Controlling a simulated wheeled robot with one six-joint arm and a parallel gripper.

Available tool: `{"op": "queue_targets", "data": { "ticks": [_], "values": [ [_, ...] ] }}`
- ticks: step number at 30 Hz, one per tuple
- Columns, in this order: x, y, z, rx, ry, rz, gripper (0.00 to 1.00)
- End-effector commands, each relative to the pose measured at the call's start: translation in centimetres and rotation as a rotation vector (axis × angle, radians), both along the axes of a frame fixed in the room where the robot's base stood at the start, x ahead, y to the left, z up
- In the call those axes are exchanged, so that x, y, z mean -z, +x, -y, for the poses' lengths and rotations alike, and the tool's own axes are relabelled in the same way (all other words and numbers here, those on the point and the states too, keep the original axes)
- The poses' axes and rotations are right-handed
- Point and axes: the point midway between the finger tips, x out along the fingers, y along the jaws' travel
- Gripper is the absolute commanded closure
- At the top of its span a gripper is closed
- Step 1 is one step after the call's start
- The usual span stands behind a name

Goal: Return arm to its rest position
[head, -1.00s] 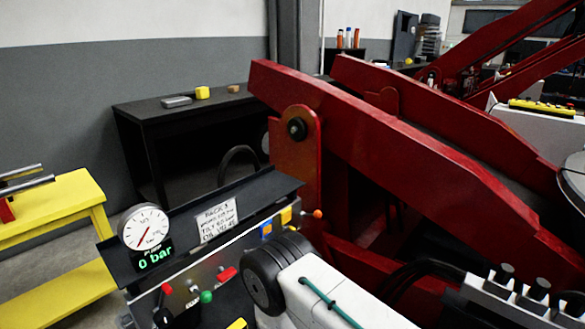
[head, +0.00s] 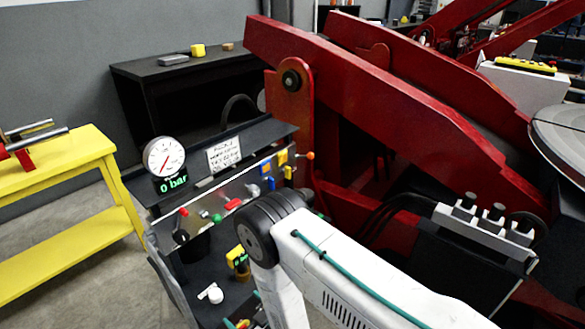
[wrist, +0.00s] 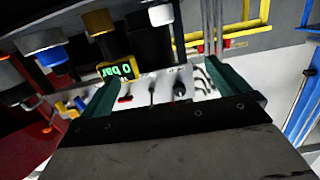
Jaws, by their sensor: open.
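My white arm with a teal cable (head: 330,265) crosses the lower middle of the head view, in front of the control panel (head: 225,200). In the head view my gripper cannot be made out behind the arm and frame edge. In the wrist view my gripper (wrist: 162,74) has two green fingers spread wide, with nothing held between them. Beyond the fingers is the panel with its levers (wrist: 152,92) and a green "0 bar" readout (wrist: 118,71). The dial gauge (head: 164,157) stands on the panel's left end in the head view.
The red tilting frame (head: 390,100) fills the right, close behind my arm. A white-topped valve block (head: 482,222) is at the lower right. A yellow bench (head: 65,165) stands at left and a black table (head: 150,66) at the back. Floor (head: 85,270) shows at lower left.

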Motion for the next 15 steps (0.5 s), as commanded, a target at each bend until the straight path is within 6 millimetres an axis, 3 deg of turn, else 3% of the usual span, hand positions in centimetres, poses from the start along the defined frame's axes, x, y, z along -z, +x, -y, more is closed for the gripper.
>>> {"op": "queue_targets", "data": {
  "ticks": [9, 15],
  "values": [
    [5.5, -1.8, 1.8, -0.001, -0.223, -0.198, 0.0],
    [7.0, -2.6, 3.4, 0.009, -0.413, -0.363, 0.0]
  ]
}}
